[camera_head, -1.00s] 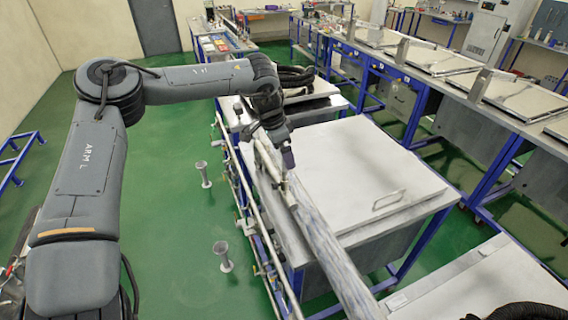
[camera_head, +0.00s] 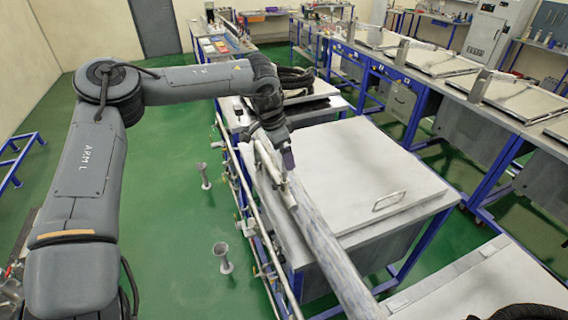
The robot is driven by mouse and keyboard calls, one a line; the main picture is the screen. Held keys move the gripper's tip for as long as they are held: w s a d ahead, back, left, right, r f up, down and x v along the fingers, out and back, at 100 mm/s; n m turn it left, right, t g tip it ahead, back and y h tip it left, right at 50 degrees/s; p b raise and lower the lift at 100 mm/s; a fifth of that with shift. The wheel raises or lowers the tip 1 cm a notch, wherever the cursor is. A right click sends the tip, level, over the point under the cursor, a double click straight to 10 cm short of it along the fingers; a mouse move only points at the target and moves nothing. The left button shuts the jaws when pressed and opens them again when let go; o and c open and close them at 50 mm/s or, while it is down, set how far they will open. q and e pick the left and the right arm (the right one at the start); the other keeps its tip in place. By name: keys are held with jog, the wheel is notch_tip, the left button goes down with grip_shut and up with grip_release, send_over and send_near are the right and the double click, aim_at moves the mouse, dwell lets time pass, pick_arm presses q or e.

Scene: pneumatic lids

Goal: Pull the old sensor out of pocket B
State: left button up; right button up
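My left gripper (camera_head: 286,166) points down over the left edge of the near bench with the large pale lid (camera_head: 355,165). It is beside the long greyish pipe (camera_head: 325,240) that runs along that edge toward the front. The gripper is small and dark here, and its fingers cannot be told apart, so I cannot see whether they are open or hold anything. I cannot make out the old sensor or pocket B; they may be hidden or too small. My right gripper is not in view.
The lid is shut flat, with a wire handle (camera_head: 388,201) at its right front. Black corrugated hose (camera_head: 297,77) lies on the bench behind. Two grey flared stands (camera_head: 223,257) are on the green floor at left. A long row of lidded benches (camera_head: 450,75) runs along the right.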

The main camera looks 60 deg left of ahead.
pick_arm(q)
jog(key=c, duration=1.2)
jog(key=shift+r, duration=0.1)
jog(key=shift+r, duration=0.3)
jog(key=shift+r+p, duration=0.9)
jog(key=shift+r, duration=0.1)
jog(key=shift+r+p, duration=0.75)
jog(key=shift+r, duration=0.55)
jog(key=shift+r+p, duration=1.7)
jog(key=shift+r, duration=0.75)
